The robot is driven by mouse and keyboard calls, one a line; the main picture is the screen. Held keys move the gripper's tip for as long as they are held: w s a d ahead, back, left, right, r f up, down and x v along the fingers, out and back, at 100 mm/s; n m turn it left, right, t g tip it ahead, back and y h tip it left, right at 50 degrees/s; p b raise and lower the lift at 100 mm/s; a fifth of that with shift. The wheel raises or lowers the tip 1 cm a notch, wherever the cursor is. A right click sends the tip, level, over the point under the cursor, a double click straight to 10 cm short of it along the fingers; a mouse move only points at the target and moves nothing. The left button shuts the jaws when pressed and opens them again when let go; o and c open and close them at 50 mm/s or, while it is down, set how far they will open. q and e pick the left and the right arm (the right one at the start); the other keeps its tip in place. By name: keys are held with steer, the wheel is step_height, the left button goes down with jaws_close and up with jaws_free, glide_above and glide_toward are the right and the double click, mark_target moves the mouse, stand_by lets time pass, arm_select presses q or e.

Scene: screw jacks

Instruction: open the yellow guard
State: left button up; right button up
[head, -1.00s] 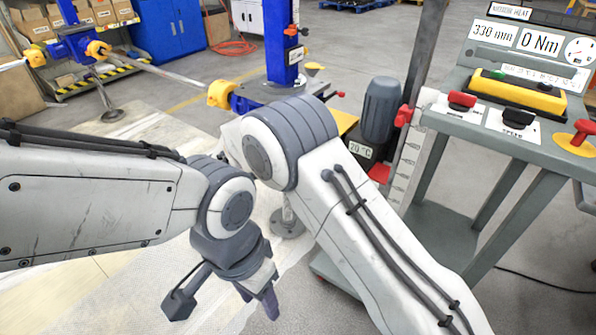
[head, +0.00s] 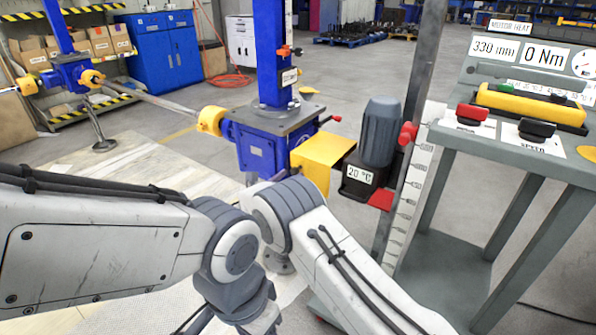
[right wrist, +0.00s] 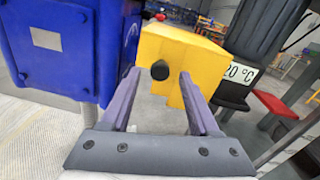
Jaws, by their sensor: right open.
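The yellow guard (head: 318,156) is a box between the blue gearbox (head: 262,145) of the screw jack and the dark grey motor (head: 380,132). It looks closed. In the right wrist view the guard (right wrist: 180,58) has a black round knob (right wrist: 160,70) on its near face. My right gripper (right wrist: 160,85) is open and empty, its purple fingers pointing at the guard with the knob between them in the picture. I cannot tell whether it touches. In the head view my right arm hides it. My left arm shows low, its fingers cut off by the bottom edge.
A grey control cart (head: 540,142) with red and black knobs stands at the right. A red lever (head: 408,134) and a white scale are beside the motor. A shaft (head: 160,103) runs left to another blue jack (head: 70,72). Pale floor lies at the left.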

steer(key=shift+x, duration=0.95)
jaws_close()
stand_by(0.7)
